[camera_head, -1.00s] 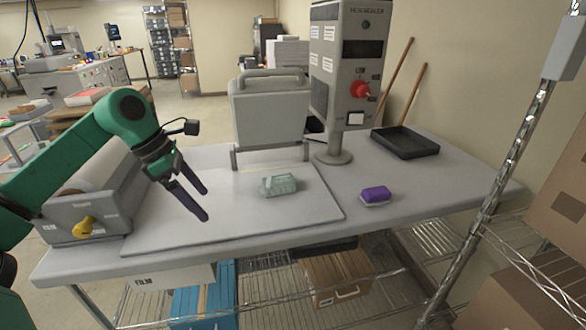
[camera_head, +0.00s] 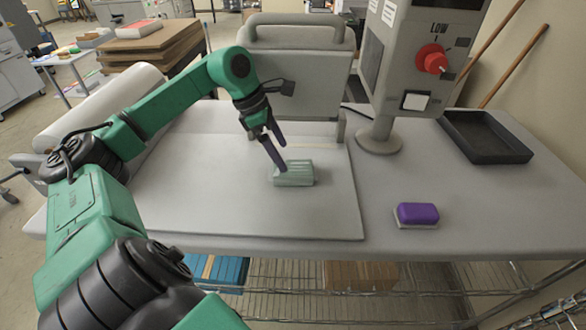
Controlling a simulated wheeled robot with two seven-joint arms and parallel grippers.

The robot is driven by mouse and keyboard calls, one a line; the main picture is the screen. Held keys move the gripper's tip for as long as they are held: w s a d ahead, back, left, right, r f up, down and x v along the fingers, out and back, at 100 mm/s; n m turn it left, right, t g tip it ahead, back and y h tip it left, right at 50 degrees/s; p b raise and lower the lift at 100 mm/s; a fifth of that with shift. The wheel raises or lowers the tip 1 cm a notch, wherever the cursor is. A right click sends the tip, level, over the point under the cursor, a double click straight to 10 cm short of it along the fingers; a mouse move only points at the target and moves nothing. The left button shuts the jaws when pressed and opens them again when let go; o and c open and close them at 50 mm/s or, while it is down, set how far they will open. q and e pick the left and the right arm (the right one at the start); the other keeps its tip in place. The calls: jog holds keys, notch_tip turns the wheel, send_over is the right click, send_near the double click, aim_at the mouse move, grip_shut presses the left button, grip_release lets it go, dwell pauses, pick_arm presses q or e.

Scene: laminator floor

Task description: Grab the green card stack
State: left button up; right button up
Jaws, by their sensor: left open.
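The green card stack (camera_head: 296,174) is a small pale green block lying on the white board (camera_head: 210,215) on the table. My left gripper (camera_head: 279,159) is open, with its dark fingers pointing down at the upper left edge of the stack. Whether the fingers touch the stack or only overlap it in the picture, I cannot tell. My right gripper is not in view.
A purple-topped block (camera_head: 417,213) lies right of the board. A grey upright machine with a handle (camera_head: 300,70) stands behind the stack. A control post with a red knob (camera_head: 432,60) and a black tray (camera_head: 485,137) are farther right.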

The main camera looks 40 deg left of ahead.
aim_at(292, 167)
pick_arm(q)
jog(key=x, duration=0.6)
jog(key=shift+w+d, duration=0.15)
jog(key=shift+w, duration=0.25)
jog(key=shift+d+f, duration=0.1)
jog(key=shift+f, duration=0.4)
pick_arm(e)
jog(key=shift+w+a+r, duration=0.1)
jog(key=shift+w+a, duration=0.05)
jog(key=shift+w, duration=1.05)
pick_arm(q)
jog(key=shift+f+b, duration=0.25)
jog(key=shift+b, duration=0.05)
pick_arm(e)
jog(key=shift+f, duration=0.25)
pick_arm(q)
jog(key=c, duration=1.5)
jog(key=shift+o, duration=0.2)
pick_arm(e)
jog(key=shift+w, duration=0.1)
pick_arm(q)
jog(key=shift+r, duration=0.1)
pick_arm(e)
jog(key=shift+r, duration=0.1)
